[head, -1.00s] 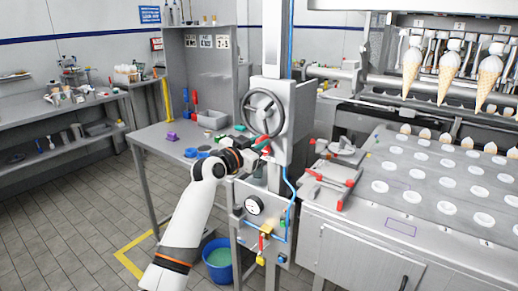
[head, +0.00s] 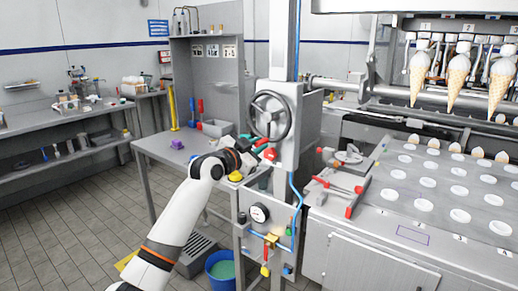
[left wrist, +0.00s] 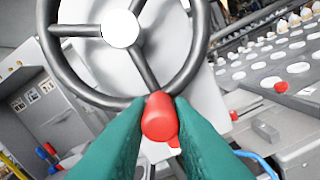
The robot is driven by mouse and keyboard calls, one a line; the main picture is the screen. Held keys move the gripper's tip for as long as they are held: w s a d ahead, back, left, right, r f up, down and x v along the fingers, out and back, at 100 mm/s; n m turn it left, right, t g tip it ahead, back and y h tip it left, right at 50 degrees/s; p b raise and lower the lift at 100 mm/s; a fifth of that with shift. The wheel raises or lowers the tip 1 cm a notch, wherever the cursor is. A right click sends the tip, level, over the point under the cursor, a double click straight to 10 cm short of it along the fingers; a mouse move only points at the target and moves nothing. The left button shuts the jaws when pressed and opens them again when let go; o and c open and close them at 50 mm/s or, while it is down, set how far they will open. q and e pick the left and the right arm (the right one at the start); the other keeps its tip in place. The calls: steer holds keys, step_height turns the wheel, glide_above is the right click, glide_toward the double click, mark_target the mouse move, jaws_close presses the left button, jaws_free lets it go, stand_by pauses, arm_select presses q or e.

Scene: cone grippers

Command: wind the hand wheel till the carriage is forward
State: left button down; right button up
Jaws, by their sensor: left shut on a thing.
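The hand wheel (head: 270,115), with a dark rim and spokes, stands upright on a grey column. In the left wrist view, the wheel (left wrist: 122,28) fills the top and its red handle (left wrist: 158,117) is at the bottom of the rim. My left gripper (left wrist: 158,105) has its green fingers on either side of this handle, shut on it. In the head view the gripper (head: 260,149) is just below the wheel. Cones (head: 453,82) hang in a row at the upper right; which part is the carriage I cannot tell. My right gripper is not in view.
A grey side table (head: 160,145) stands left of the column. A blue bucket (head: 220,268) is on the floor below. A gauge (head: 259,213) and a blue hose are under the wheel. A metal bed (head: 440,190) with round white holders is at the right.

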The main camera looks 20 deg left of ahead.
arm_select(q)
steer(key=c, duration=1.3)
jaws_free()
steer(key=shift+a, duration=0.25)
steer(key=shift+d, duration=0.1)
steer(key=shift+s, duration=0.3)
steer(key=b+v, duration=0.2)
steer(key=v, duration=0.9)
steer(key=shift+s+a, duration=0.2)
steer(key=shift+a, duration=0.05)
